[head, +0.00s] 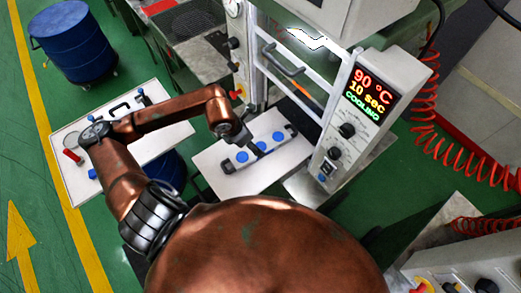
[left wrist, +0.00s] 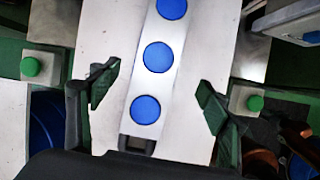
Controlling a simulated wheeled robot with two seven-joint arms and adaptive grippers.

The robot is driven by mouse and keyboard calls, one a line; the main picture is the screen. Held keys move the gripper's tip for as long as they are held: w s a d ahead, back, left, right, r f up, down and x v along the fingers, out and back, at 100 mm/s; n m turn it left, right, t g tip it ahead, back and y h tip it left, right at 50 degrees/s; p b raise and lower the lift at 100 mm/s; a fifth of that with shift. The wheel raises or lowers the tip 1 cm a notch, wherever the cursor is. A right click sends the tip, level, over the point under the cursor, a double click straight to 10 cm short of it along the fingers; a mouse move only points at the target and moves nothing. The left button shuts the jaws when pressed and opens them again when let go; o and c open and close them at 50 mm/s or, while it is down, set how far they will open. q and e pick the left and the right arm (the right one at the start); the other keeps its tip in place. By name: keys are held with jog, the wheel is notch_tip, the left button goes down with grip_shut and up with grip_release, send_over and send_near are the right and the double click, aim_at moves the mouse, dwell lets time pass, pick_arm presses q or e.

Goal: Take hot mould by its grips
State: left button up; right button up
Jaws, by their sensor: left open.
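The mould is a silver bar (left wrist: 140,80) with blue round discs in a row. In the head view the mould (head: 251,153) lies on a white plate (head: 212,158) in front of the press, with a dark grip (head: 228,168) at its near-left end. In the left wrist view a dark grip (left wrist: 137,144) shows at the bar's lower end. My left gripper (left wrist: 157,95) is open, its fingers apart on either side of the bar, not visibly touching it. In the head view my left gripper (head: 254,149) hangs over the middle of the mould. My right gripper is not in view.
The press panel (head: 362,105) reads 90 °C, 10 sec, COOLING. A white frame with a dark handle (head: 283,60) stands behind the plate. A white table (head: 165,143) with small items and a blue barrel (head: 72,42) are at left. Green buttons (left wrist: 30,67) flank the plate.

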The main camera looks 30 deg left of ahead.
aim_at(261, 146)
pick_arm(q)
jog(key=p+x, duration=0.1)
jog(key=x, duration=0.1)
jog(key=shift+w+d+f, duration=0.15)
jog(key=shift+w+f, duration=0.05)
jog(key=p+x, duration=0.1)
jog(key=x, duration=0.3)
jog(key=shift+w+f+p, duration=0.1)
jog(key=shift+w+p, duration=0.3)
jog(key=shift+f, duration=0.2)
jog(key=shift+c, duration=0.4)
jog(key=c, duration=0.8)
grip_shut()
jog(key=shift+w+r, duration=0.1)
